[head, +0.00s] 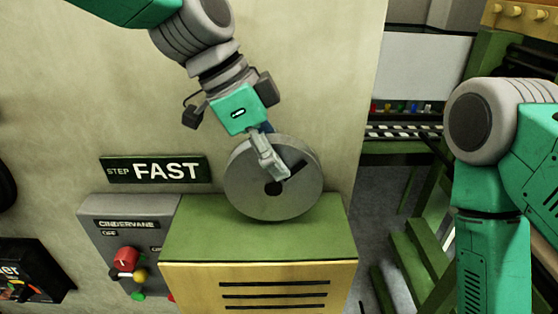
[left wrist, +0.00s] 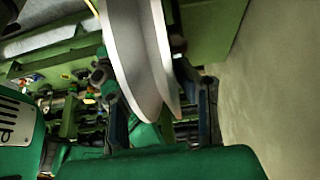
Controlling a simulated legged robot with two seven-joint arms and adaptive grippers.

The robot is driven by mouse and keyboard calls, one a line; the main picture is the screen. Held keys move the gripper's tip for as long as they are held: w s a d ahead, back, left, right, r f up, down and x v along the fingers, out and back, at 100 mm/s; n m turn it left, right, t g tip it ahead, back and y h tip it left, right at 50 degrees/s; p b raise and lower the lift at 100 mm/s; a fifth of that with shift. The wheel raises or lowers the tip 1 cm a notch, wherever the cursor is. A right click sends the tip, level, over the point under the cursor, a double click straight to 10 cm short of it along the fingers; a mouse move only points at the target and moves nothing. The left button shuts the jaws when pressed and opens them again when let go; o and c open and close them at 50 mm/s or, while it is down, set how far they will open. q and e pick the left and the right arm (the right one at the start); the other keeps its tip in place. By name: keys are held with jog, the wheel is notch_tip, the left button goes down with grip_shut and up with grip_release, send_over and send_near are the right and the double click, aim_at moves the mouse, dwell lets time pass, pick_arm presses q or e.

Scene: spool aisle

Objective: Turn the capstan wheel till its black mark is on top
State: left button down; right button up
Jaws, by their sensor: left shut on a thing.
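The capstan wheel (head: 245,190) is a grey disc with a dark hub, standing upright above a green-topped cabinet. A short black mark (head: 296,171) shows on its face, up and to the right of the hub. My left gripper (head: 270,160) reaches down from above and is shut on the wheel near its upper rim, one finger lying across the face. In the left wrist view, the wheel's edge (left wrist: 135,60) stands between the two fingers of my left gripper (left wrist: 160,105). My right gripper is out of view; only the right arm shows.
The cabinet (head: 260,245) with a slotted yellow front stands below the wheel. A "STEP FAST" sign (head: 155,170) and a grey control box (head: 105,220) with a red knob (head: 126,260) are to the left. Green framework (head: 420,255) stands to the right.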

pick_arm(q)
jog(key=h+b, duration=0.2)
jog(key=b, duration=0.1)
jog(key=a+h+b, duration=0.1)
jog(key=h+b, duration=0.1)
jog(key=a+h+b, duration=0.1)
jog(key=h+b, duration=0.1)
jog(key=b, duration=0.1)
jog(key=shift+w+a+b, duration=0.15)
jog(key=shift+w+b, duration=0.05)
jog(key=shift+b, duration=0.1)
jog(key=shift+r, duration=0.15)
jog(key=c, duration=1.5)
grip_release()
jog(key=shift+o, duration=1.4)
